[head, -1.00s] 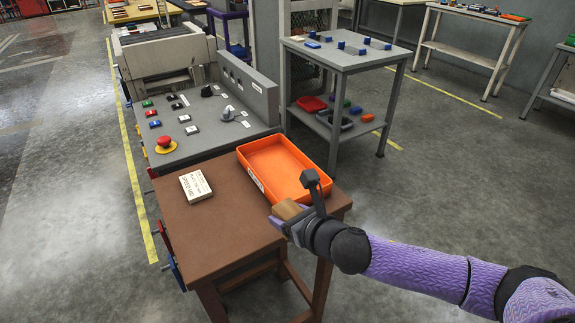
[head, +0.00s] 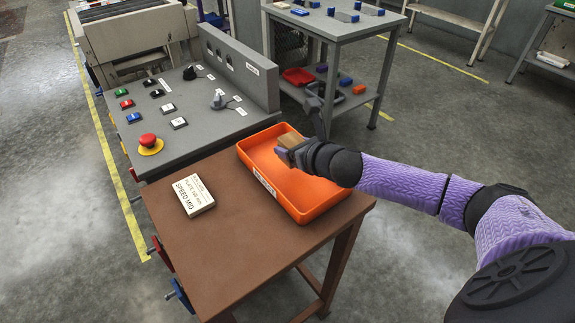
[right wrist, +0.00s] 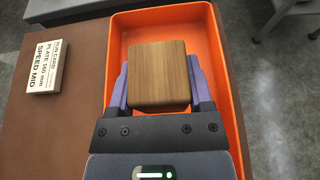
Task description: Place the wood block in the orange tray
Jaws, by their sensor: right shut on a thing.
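The wood block (right wrist: 160,75) is a light brown block with visible grain. My right gripper (head: 288,152) is shut on it, with a purple finger on either side in the right wrist view (right wrist: 160,90). The block also shows at the gripper's tip in the head view (head: 290,141). The orange tray (head: 262,192) lies on the brown table, and the gripper and block are over its inside. I cannot tell how high the block is above the tray floor. My left gripper is not in view.
A white printed card block (head: 194,194) lies on the brown table (head: 215,250), left of the tray. A grey control panel (head: 190,105) with buttons and a red emergency stop (head: 149,141) stands behind. A grey shelf table (head: 335,25) stands further back.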

